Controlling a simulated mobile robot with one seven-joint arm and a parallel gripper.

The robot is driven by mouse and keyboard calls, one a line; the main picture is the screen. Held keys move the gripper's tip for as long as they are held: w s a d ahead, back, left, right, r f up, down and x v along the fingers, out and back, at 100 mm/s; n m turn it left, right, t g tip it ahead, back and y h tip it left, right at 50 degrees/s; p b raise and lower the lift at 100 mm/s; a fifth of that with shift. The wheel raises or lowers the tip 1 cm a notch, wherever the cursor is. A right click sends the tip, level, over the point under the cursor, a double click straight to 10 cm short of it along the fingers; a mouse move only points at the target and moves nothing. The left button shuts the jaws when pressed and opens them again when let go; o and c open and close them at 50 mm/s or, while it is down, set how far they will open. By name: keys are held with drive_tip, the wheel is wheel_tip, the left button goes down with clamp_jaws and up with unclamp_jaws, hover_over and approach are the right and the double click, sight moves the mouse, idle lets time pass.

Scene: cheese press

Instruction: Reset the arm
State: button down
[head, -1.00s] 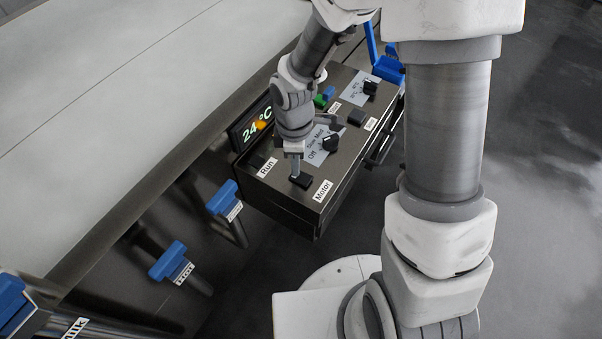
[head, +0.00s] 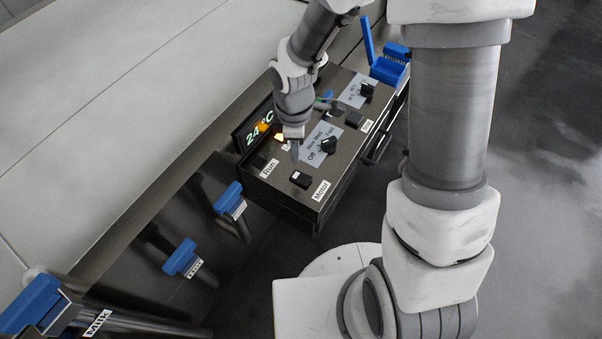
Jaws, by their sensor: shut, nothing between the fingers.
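My gripper (head: 295,152) points down over the dark control box (head: 335,190). Its fingers are shut with nothing between them. The fingertips are just behind the black motor switch (head: 301,179) near the "Run" and "Motor" labels and look apart from it. My arm reaches in from the top of the head view, and its wrist hides part of the display and panel behind it.
The box carries a black knob (head: 329,145), another knob (head: 367,91), a black switch (head: 353,119) and a lit temperature display (head: 259,127). Blue-handled valves (head: 182,258) line the pale vat (head: 110,90) at left. Dark floor (head: 550,200) is clear at right.

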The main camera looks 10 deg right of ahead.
idle(0.3)
drive_tip(key=s+d+r+m+t, duration=0.2)
drive_tip(key=s+d+r+m, duration=0.1)
drive_tip(key=r, duration=0.6)
drive_tip(key=s+d+r+m+t+p, duration=0.1)
drive_tip(key=s+d+r+m, duration=0.3)
drive_tip(key=r+m, duration=0.4)
drive_tip(key=s+d+r+m+t+p, duration=0.1)
drive_tip(key=s+r+m, duration=0.4)
drive_tip(key=r, duration=0.5)
drive_tip(key=d+t, duration=0.1)
drive_tip(key=d, duration=0.1)
drive_tip(key=shift+s+d+r+t, duration=0.2)
drive_tip(key=shift+d+r+t, duration=0.05)
drive_tip(key=shift+d+t, duration=0.1)
drive_tip(key=shift+a, duration=0.15)
